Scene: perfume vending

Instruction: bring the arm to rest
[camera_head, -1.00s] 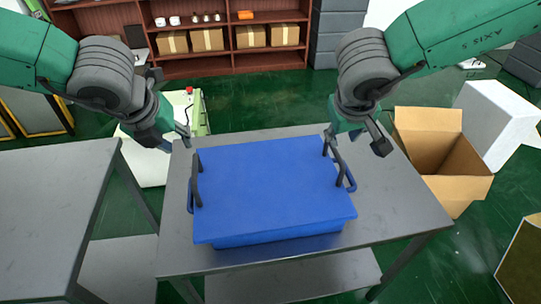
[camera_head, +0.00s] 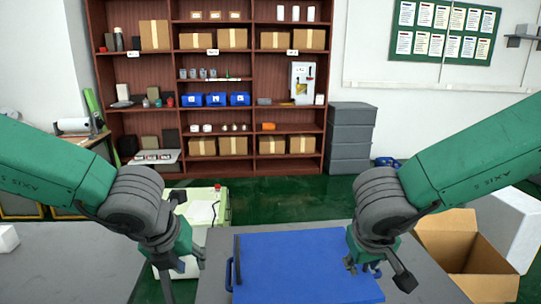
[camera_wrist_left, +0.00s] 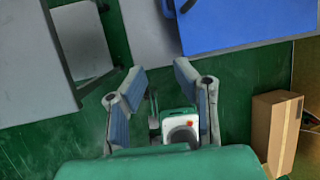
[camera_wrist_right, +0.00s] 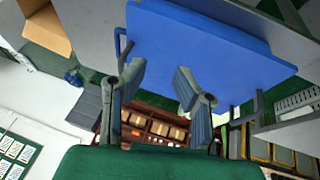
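A closed blue box (camera_head: 300,265) with dark side handles rests on a grey metal table (camera_head: 218,262). My left gripper (camera_head: 188,258) is left of the box, apart from it. In the left wrist view my left gripper (camera_wrist_left: 155,82) has its fingers spread with nothing between them, and the blue box (camera_wrist_left: 225,22) is at the top. My right gripper (camera_head: 364,266) appears in front of the box's far right corner, hiding the right handle. In the right wrist view its fingers (camera_wrist_right: 158,82) are apart and empty, with the blue box (camera_wrist_right: 200,40) beyond.
A second grey table (camera_head: 70,262) stands at the left. An open cardboard box (camera_head: 465,240) and a white box (camera_head: 510,225) are at the right. A white-green machine (camera_head: 205,205) stands behind the tables. A brown shelf (camera_head: 215,110) and grey drawers (camera_head: 350,140) line the back.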

